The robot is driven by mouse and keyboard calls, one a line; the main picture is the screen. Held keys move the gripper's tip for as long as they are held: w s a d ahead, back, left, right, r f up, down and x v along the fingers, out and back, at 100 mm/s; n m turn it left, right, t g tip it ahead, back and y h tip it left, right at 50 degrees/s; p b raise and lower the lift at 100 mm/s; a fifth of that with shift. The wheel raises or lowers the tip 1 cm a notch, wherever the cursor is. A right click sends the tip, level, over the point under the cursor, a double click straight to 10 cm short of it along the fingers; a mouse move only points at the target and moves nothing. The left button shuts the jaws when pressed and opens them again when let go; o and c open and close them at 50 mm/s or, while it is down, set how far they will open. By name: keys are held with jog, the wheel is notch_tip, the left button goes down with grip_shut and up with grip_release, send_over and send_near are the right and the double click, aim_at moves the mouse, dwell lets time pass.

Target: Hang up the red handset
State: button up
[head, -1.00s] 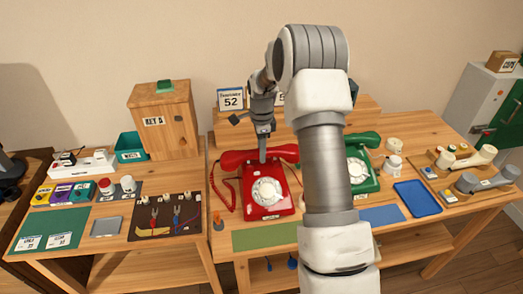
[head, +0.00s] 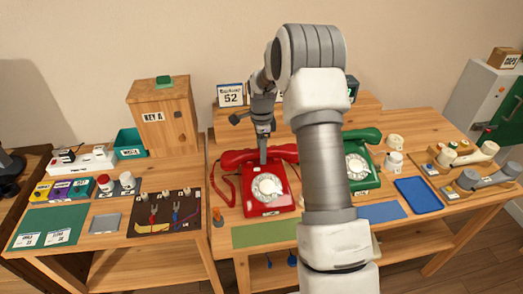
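The red dial phone (head: 268,204) stands on the wooden table left of my arm. Its red handset (head: 236,157) lies crosswise at the top of the phone, over the cradle area. I cannot tell whether it is fully seated or a little above the cradle. The coiled red cord hangs at the phone's left side. My gripper (head: 263,158) points straight down at the middle of the handset, and its fingertips reach it. The fingers show nearly edge-on, so whether they are closed on the handset is unclear.
A green dial phone (head: 360,172) stands to the right, partly behind my arm. A green mat (head: 262,235) lies in front of the red phone, with a blue tray (head: 418,196) further right. A sign (head: 231,95) stands on the raised shelf behind.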

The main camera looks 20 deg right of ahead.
jog(key=shift+o, duration=0.5)
notch_tip(320, 180, up, 17)
jog(key=p, duration=0.1)
jog(key=shift+r, duration=0.2)
dwell(0.3)
